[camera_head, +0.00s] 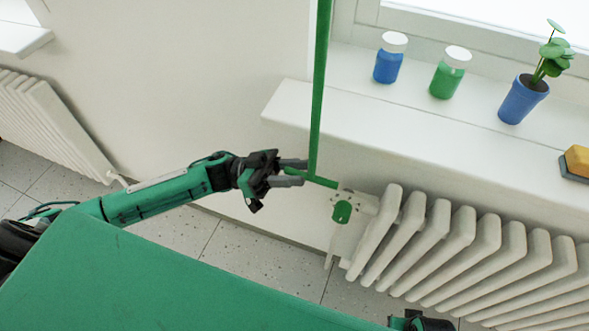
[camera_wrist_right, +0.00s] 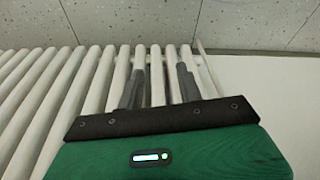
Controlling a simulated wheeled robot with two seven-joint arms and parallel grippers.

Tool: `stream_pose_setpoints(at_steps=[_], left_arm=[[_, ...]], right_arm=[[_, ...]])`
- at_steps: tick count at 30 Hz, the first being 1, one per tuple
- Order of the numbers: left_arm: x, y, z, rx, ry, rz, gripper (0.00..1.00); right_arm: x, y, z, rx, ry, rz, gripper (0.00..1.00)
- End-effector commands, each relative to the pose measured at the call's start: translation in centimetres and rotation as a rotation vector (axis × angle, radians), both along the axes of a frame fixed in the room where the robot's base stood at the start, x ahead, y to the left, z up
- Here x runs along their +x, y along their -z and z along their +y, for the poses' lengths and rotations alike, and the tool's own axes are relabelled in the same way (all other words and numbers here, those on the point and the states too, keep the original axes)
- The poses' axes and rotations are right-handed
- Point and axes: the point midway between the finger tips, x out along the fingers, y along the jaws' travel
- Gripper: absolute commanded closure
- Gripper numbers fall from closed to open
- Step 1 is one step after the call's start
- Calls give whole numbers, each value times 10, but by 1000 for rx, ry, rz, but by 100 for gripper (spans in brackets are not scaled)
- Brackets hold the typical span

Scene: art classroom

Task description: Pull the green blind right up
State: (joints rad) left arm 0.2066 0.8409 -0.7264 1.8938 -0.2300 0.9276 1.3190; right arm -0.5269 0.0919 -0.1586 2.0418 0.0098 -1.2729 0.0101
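A long green pull (camera_head: 320,85) hangs from the top edge of the head view, in front of the sill. At its lower end is a short green crossbar (camera_head: 323,181). The blind itself is out of view. My left gripper (camera_head: 304,172) is at the crossbar's left end, fingers apart above and below it, with a gap showing. I see no firm grip on the bar. My right gripper (camera_wrist_right: 160,80) is open and empty in the wrist view, with the radiator behind its fingers. Only part of the right arm shows at the head view's bottom edge.
A ribbed white radiator (camera_head: 440,240) with a green valve knob (camera_head: 342,212) stands below the sill (camera_head: 390,125). On the sill are a blue jar (camera_head: 388,66), a green jar (camera_head: 446,80), a potted plant (camera_head: 522,102) and a yellow-topped block (camera_head: 577,160). Another radiator (camera_head: 50,125) is at left.

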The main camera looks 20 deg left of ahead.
Motion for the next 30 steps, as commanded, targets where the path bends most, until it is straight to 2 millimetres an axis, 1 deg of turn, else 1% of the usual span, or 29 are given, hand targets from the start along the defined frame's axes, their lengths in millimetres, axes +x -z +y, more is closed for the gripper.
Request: stream_pose_setpoints(at_steps=[2,3,8,14,17,21,30], left_arm=[[0,0,0,0,0,0,64],[0,0,0,0,0,0,68],[0,0,0,0,0,0,99],[0,0,0,0,0,0,100],[0,-4,0,1,0,-1,100],[0,-15,1,1,1,-1,100],[0,-39,0,1,0,-3,100]], right_arm=[[0,0,0,0,0,0,64],[0,0,0,0,0,0,64],[0,-1,0,0,-1,-2,64],[1,-3,1,1,-1,-4,64],[1,-5,1,2,-1,-8,64],[-4,21,2,-1,-3,18,64],[-14,69,-3,-13,-6,42,64]])
